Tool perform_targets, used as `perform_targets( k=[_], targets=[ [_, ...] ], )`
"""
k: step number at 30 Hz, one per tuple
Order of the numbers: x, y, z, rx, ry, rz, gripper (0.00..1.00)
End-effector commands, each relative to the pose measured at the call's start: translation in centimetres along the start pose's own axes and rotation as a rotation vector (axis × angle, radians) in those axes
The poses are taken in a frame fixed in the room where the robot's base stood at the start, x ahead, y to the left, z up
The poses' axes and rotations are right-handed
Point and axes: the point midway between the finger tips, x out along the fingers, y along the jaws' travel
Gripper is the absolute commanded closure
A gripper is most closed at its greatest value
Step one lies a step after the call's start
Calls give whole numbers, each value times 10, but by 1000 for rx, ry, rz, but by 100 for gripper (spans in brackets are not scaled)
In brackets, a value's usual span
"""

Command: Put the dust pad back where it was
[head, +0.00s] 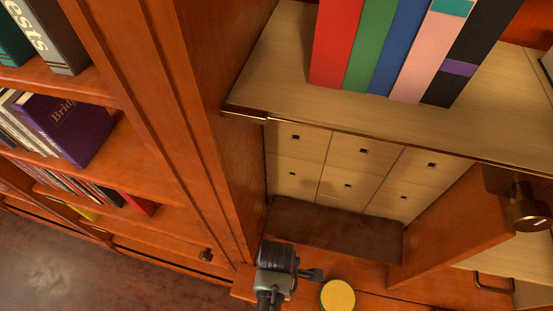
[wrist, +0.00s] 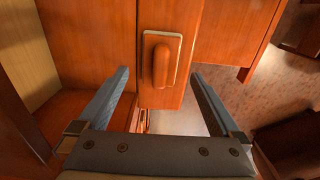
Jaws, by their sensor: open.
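In the wrist view, a small block with a raised, rounded wooden grip and a pale edge (wrist: 161,62) lies flat on a wooden surface; it looks like the dust pad, though I cannot be sure. My gripper (wrist: 160,71) is open, with one finger to the left of the block and one to the right. The fingers appear apart from it, with nothing held. In the head view my gripper (head: 313,274) is low in the middle, by the front of the open cabinet compartment. I cannot make out the block in that view.
A round yellow-topped object (head: 338,295) stands just right of my gripper. Small pale drawers (head: 348,184) line the compartment's back. An open wooden door (head: 450,228) with a brass knob (head: 527,207) is at right. Upright books (head: 375,50) stand on the shelf above.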

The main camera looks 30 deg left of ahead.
Motion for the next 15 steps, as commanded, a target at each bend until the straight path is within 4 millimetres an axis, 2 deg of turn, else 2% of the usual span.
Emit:
perform_targets(
  k=[3, 9, 15],
  targets=[
    [-26, 0, 0, 1, 1, 3, 0],
    [-59, 1, 0, 1, 1, 3, 0],
    [-72, 0, 0, 1, 0, 0, 0]
  ],
)
